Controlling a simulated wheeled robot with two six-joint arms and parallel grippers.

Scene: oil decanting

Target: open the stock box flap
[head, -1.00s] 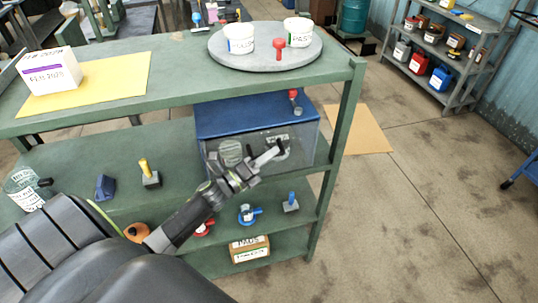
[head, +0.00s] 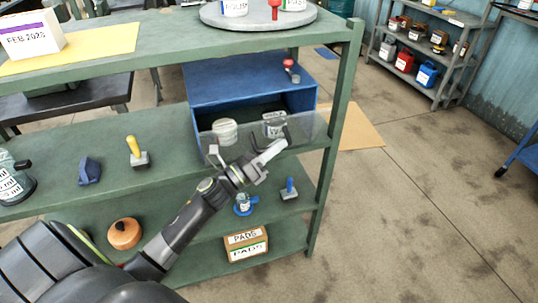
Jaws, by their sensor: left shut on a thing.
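The stock box (head: 245,88) is a blue box on the middle shelf of the green rack, with its front open. Its clear flap (head: 308,130) hangs along the lower front, tilted outward, with the dark interior showing above it. My left gripper (head: 244,158) is at the flap's front and shut on it; the exact grip on the handle is hard to see. A white round container (head: 224,130) and a labelled container (head: 274,124) show at the opening, behind or through the clear flap. My right gripper is not in view.
A red-topped stamp (head: 290,68) stands on the box. A yellow-handled stamp (head: 137,151) and a blue block (head: 89,170) are on the shelf to the left. Below are a blue-handled stamp (head: 289,188) and a PADS box (head: 246,243).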

